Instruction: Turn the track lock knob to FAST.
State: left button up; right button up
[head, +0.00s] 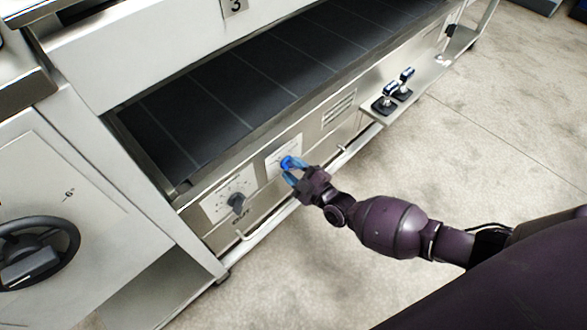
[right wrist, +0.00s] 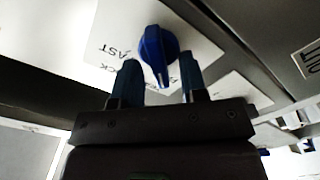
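The blue track lock knob (head: 286,162) sits on a white label plate on the sheeter's front panel. In the right wrist view the knob (right wrist: 155,50) has a raised grip bar, with its narrow end towards my gripper. Partly visible lettering reading "AST" and "CK" lies left of it. My right gripper (head: 292,172) is at the knob, and its blue fingers (right wrist: 159,80) stand apart on either side of the bar's near end. Gaps show there; I cannot tell whether either finger touches the knob. My left gripper is not in view.
A dark knob (head: 237,202) on a dial plate is left of the blue knob. Two joysticks (head: 393,93) stand on a shelf to the right. A thin rail (head: 262,221) runs below the panel. A black handwheel (head: 35,252) is at far left. The floor in front is clear.

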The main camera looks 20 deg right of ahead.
grip_shut()
dwell(0.4)
jog(key=m, duration=0.4)
jog(key=shift+d+m, duration=0.15)
jog(key=shift+m, duration=0.25)
jog(key=m+b, duration=0.1)
jog(key=m, duration=0.3)
jog(key=shift+d+m, duration=0.15)
jog(key=shift+m, duration=0.15)
jog(key=m, duration=0.4)
jog(key=shift+w+d+b, duration=0.1)
jog(key=shift+d+b, duration=0.05)
jog(key=shift+b, duration=0.15)
jog(key=shift+m+b, duration=0.4)
jog(key=shift+m, duration=1.8)
